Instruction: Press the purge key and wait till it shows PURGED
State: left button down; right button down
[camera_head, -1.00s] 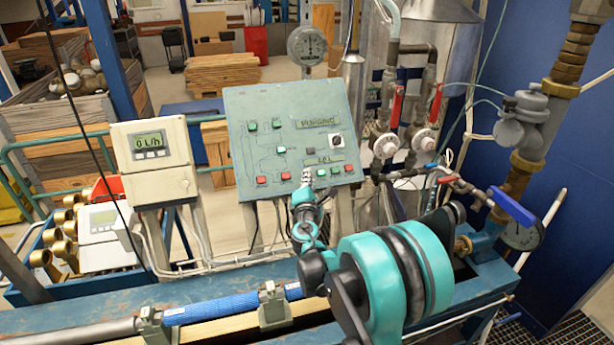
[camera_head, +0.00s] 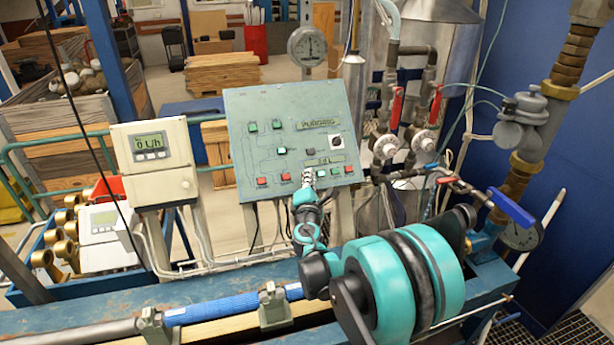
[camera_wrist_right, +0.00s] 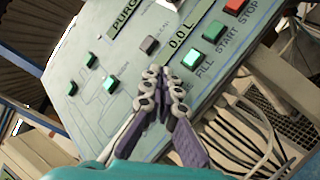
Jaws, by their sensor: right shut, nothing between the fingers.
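The grey-green control panel (camera_head: 240,110) stands behind the bench. Its upper display (camera_head: 318,124) appears to read PURGING; in the right wrist view the display (camera_wrist_right: 128,14) shows only PURG before the frame cuts it. The lower display (camera_wrist_right: 188,30) reads 0.0 L. My right gripper (camera_head: 308,177) is shut and empty, its tips at the panel's lower key row. In the right wrist view the tips (camera_wrist_right: 163,78) cover the place left of the FILL key (camera_wrist_right: 191,59), hiding the purge key; contact cannot be told. My left gripper is out of view.
A green START key (camera_wrist_right: 214,31) and a red STOP key (camera_wrist_right: 235,6) lie close beside FILL. A flow meter (camera_head: 150,145) reading 0 L/h stands left of the panel. Pipes and red-handled valves (camera_head: 396,110) stand right; a blue pipe (camera_head: 225,306) runs along the bench front.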

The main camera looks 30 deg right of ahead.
jog(key=shift+s+a+r+p, duration=0.2)
jog(key=shift+s+r+p, duration=0.4)
jog(key=shift+s+r, duration=0.25)
jog(key=shift+s+a+r+p, duration=0.2)
jog(key=shift+s+r+p, duration=0.35)
jog(key=shift+s+r, duration=0.3)
jog(key=shift+f, duration=0.1)
jog(key=shift+s+a+r+p, duration=0.15)
jog(key=shift+s+r+p, duration=0.25)
jog(key=shift+s+r, duration=0.2)
jog(key=shift+f, duration=0.1)
dwell(2.0)
